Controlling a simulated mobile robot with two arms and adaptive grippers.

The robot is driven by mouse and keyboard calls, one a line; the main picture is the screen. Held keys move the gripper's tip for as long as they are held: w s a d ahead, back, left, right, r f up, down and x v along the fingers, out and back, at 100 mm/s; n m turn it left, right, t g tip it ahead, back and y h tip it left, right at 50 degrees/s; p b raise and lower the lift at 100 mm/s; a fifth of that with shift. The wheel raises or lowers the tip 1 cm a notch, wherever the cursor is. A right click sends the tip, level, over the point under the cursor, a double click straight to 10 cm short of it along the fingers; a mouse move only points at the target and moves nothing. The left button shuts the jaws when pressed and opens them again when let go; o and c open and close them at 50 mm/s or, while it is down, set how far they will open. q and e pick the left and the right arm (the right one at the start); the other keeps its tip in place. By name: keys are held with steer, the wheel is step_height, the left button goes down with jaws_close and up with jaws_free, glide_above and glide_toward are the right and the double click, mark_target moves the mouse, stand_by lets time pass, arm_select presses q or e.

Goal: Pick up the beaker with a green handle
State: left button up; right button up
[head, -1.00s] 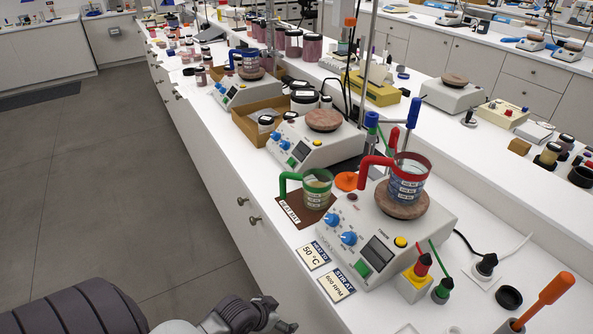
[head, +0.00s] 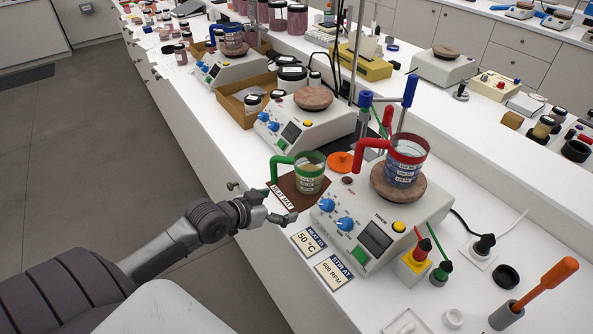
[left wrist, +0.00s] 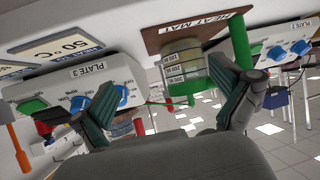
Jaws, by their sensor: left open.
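The beaker with a green handle (head: 309,177) stands upright on the brown heat mat (head: 289,202), its handle toward the left. My left gripper (head: 277,206) is at the near edge of the mat, just short of the beaker, open with nothing between its fingers. In the left wrist view, the green-handled beaker (left wrist: 184,68) shows beyond and between the open fingers of my left gripper (left wrist: 172,100). The fingers look apart from the glass; whether one touches the handle I cannot tell. My right gripper is in neither view.
A red-handled beaker (head: 405,160) stands on the hot plate (head: 360,240) right of the mat. An orange disc (head: 341,162) lies behind the green-handled beaker. Two temperature and stir labels (head: 322,258) lie at the bench's front edge. Another hot plate (head: 300,125) stands behind.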

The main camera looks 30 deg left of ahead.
mark_target(298, 178)
arm_select(q)
steer(key=shift+t, duration=0.8)
steer(key=w+a+r, duration=0.2)
steer(key=w+a, duration=0.1)
steer(key=shift+w+r, duration=0.25)
steer(key=shift+r, duration=0.1)
steer(key=p+x, duration=0.1)
steer(key=x, duration=0.8)
steer(key=p+x, duration=0.1)
steer(key=x, duration=0.2)
steer(key=shift+w+d, duration=0.15)
steer(key=shift+d, duration=0.1)
steer(key=shift+w+f, duration=0.15)
steer(key=shift+w, duration=0.15)
steer(key=shift+s, duration=0.15)
steer(key=shift+c, duration=1.7)
steer(key=c, duration=0.8)
steer(key=shift+c, duration=0.9)
